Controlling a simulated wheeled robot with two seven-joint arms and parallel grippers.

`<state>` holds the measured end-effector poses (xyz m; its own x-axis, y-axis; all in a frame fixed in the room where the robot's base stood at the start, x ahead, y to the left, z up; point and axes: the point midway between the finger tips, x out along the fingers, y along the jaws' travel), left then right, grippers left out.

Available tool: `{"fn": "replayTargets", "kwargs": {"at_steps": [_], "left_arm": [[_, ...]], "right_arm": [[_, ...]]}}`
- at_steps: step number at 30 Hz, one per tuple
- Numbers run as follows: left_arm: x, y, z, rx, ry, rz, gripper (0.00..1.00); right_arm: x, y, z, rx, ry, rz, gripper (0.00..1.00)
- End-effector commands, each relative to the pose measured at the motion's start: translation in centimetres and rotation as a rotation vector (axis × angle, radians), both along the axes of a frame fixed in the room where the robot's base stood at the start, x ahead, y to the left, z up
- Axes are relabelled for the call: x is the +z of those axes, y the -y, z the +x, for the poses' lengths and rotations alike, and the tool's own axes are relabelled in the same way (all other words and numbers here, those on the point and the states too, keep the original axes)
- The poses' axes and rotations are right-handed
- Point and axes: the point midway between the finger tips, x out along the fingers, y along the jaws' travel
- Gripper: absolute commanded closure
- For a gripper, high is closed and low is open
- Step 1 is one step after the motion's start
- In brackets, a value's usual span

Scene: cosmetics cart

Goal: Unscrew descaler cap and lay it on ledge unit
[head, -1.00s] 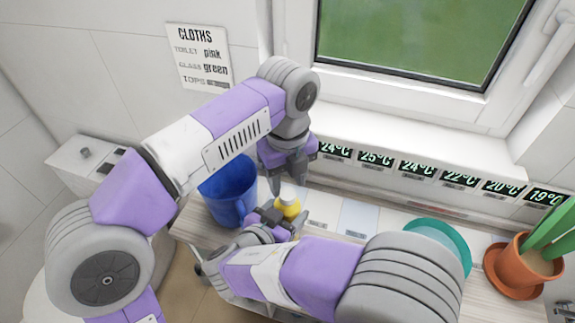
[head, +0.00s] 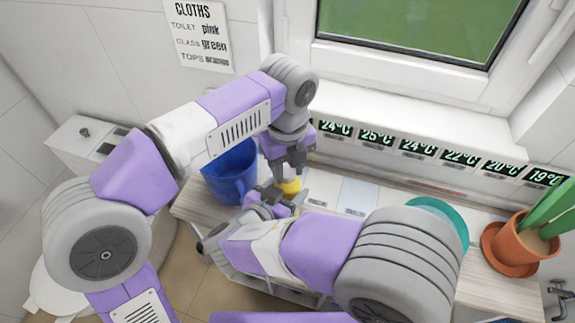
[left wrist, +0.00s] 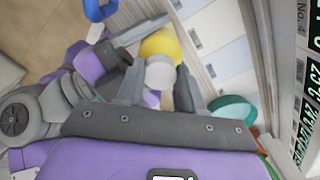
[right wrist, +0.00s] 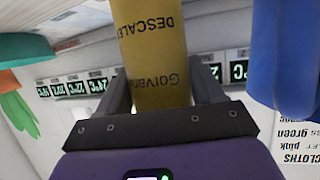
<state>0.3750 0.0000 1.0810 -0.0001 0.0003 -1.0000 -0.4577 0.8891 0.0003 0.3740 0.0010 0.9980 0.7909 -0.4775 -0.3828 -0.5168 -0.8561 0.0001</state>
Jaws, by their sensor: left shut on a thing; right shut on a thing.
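The yellow descaler bottle (head: 289,187) stands upright beside the blue jug. My right gripper (head: 272,197) is shut around its body; in the right wrist view the bottle (right wrist: 150,50) shows its "DESCALER" label between the fingers. My left gripper (head: 286,172) comes down from above and is shut on the white cap (left wrist: 160,74), which sits over the yellow bottle (left wrist: 160,45) in the left wrist view. In the head view the cap is hidden by the left gripper. I cannot tell whether the cap is still threaded on.
The blue jug (head: 229,172) is close on the left. A pale ledge with temperature displays (head: 418,149) runs under the window, with flat white and blue panels (head: 357,195) in front. A teal bowl (head: 440,218) and a potted plant (head: 514,247) stand on the right.

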Motion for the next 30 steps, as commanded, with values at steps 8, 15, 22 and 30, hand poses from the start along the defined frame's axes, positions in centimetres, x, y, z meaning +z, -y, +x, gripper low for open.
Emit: {"fn": "replayTargets", "kwargs": {"at_steps": [8, 15, 22, 30], "left_arm": [[0.06, 0.04, -0.01, 0.346, 0.001, -0.001, 1.00], [0.10, 0.05, -0.02, 0.825, 0.001, -0.001, 1.00], [0.13, 0.05, -0.01, 1.285, 0.001, -0.002, 1.00], [0.17, 0.05, -0.01, 1.828, 0.001, -0.002, 1.00]], "right_arm": [[0.05, -0.02, 0.01, 0.001, 0.002, 0.001, 1.00], [0.05, -0.03, 0.02, 0.001, 0.002, 0.001, 1.00], [0.06, -0.03, 0.01, 0.001, 0.001, 0.000, 1.00], [0.06, -0.03, 0.00, 0.001, 0.001, 0.000, 1.00]]}}
